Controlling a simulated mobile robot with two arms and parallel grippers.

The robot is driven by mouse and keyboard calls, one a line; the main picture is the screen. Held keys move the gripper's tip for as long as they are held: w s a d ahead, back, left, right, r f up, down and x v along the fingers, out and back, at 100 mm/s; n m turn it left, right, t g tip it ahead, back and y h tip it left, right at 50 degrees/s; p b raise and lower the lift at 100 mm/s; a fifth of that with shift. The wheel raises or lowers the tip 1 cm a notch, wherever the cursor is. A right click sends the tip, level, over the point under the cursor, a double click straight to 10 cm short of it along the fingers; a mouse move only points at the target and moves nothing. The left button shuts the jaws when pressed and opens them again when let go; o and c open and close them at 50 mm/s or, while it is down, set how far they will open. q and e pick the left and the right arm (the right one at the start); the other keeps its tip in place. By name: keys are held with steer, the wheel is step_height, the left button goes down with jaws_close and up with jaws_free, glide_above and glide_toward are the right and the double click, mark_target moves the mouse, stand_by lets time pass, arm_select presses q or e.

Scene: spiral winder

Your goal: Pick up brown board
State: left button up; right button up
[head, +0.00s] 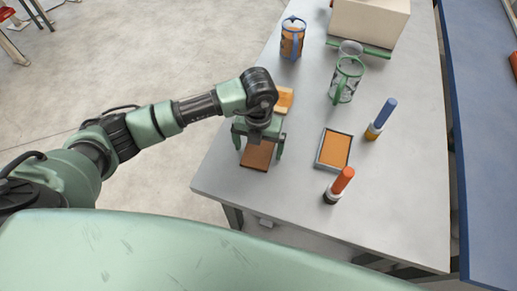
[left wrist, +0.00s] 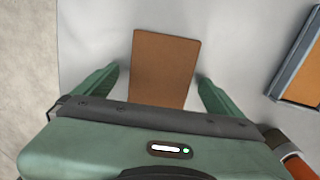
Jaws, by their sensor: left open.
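The brown board (head: 257,156) lies flat on the grey table (head: 215,165) near its left edge. In the left wrist view the brown board (left wrist: 165,68) sits between the two green fingers of my left gripper (left wrist: 158,88). My left gripper (head: 260,149) is open, with one finger on each side of the board and a gap to both sides. The near part of the board is hidden by the gripper body in the left wrist view. My right gripper does not show.
An orange pad in a grey frame (head: 333,149), an orange-red-handled tool (head: 341,184) and a blue-handled tool (head: 382,118) are to the right. A small orange block (head: 284,99) is just behind my gripper. Cups (head: 292,40) and a white box (head: 370,22) stand farther back.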

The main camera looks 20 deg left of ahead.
arm_select(q)
steer(key=c, duration=1.5)
